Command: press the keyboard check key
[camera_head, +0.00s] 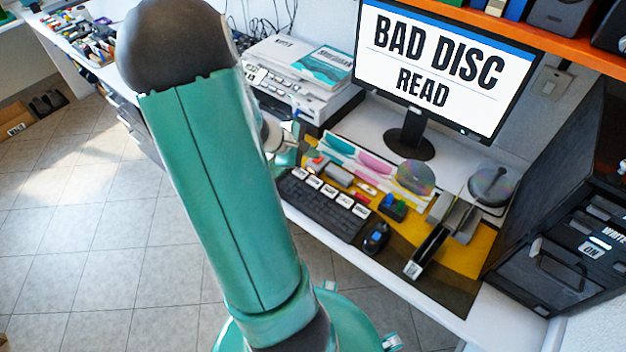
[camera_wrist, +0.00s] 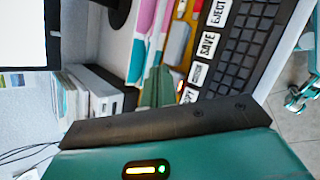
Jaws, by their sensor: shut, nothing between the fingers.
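The black keyboard (camera_head: 323,212) lies on the desk, with a row of several white label keys along its far edge. In the wrist view the keyboard (camera_wrist: 243,58) is at the upper right. There I read an EJECT key (camera_wrist: 217,13) and a SAVE key (camera_wrist: 207,45). A smaller white key (camera_wrist: 199,73) and a partly covered white key (camera_wrist: 189,95) follow below; I cannot tell which is the check key. My gripper (camera_head: 288,150) is shut and empty, partly hidden behind my arm, above the keyboard's left end. Its body fills the bottom of the wrist view.
The monitor (camera_head: 447,62) reads "BAD DISC READ". A mouse (camera_head: 376,238) and a black disc holder (camera_head: 428,252) are right of the keyboard. A printer (camera_head: 300,75) stands behind left. A black cabinet (camera_head: 556,262) is at right.

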